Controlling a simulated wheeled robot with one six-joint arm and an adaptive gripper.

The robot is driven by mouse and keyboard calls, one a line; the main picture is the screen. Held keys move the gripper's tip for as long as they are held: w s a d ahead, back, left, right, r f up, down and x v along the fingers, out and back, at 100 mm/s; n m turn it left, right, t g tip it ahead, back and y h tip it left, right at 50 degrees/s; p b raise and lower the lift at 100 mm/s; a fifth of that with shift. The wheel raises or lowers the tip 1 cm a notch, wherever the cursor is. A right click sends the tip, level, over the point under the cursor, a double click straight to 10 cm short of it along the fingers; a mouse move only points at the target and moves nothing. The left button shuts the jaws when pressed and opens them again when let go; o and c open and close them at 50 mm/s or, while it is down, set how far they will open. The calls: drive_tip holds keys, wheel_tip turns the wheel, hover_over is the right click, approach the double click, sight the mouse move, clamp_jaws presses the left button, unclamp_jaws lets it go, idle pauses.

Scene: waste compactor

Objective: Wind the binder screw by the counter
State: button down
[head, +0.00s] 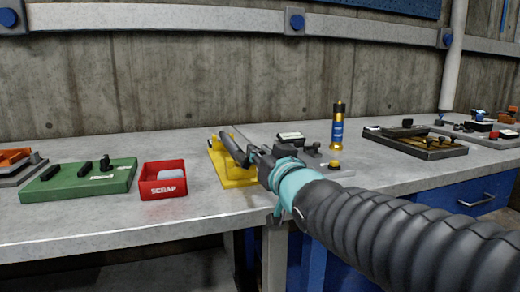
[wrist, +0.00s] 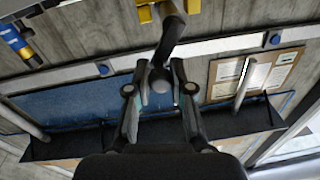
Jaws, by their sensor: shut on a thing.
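The yellow binder (head: 238,180) stands on the bench, left of my arm, with dark grey bars across its top. My gripper (head: 256,156) is at its right side, in front of the wall. In the wrist view my gripper (wrist: 160,88) is shut on a dark grey handle (wrist: 172,38) that runs up to yellow parts (wrist: 145,14) at the top edge. I take this handle for the binder's screw crank; its thread is not clear. A small device with a white top (head: 291,137) sits behind my wrist, perhaps the counter; no reading is legible.
A red scrap bin (head: 164,190) and a green board (head: 78,182) stand to the left. A blue and gold canister (head: 337,128) stands upright to the right, with a dark tray (head: 415,142) beyond it. Bare bench lies in front of the bin.

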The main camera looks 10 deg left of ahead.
drive_tip(key=m, duration=0.2)
drive_tip(key=f+m+b, duration=0.1)
drive_tip(key=m, duration=0.1)
drive_tip(key=d+f+m, duration=0.1)
drive_tip(key=m, duration=0.1)
drive_tip(key=shift+w+d+t, duration=0.1)
drive_tip(key=shift+w+t, duration=0.2)
drive_tip(key=shift+w, duration=0.1)
drive_tip(key=m+b, duration=0.1)
drive_tip(key=m, duration=0.1)
drive_tip(key=f+m+b, duration=0.1)
drive_tip(key=m, duration=0.1)
drive_tip(key=m+b, duration=0.1)
drive_tip(key=shift+w+d+f+m+h+b, duration=0.2)
drive_tip(key=shift+f+m+h+b, duration=0.1)
drive_tip(key=shift+f+m+b, duration=0.1)
drive_tip(key=shift+t, duration=0.3)
drive_tip(key=c, duration=1)
unclamp_jaws()
drive_tip(key=shift+r, duration=0.1)
drive_tip(key=shift+s, duration=0.1)
drive_tip(key=shift+s+d, duration=0.3)
drive_tip(key=shift+s, duration=0.2)
drive_tip(key=v, duration=1.1)
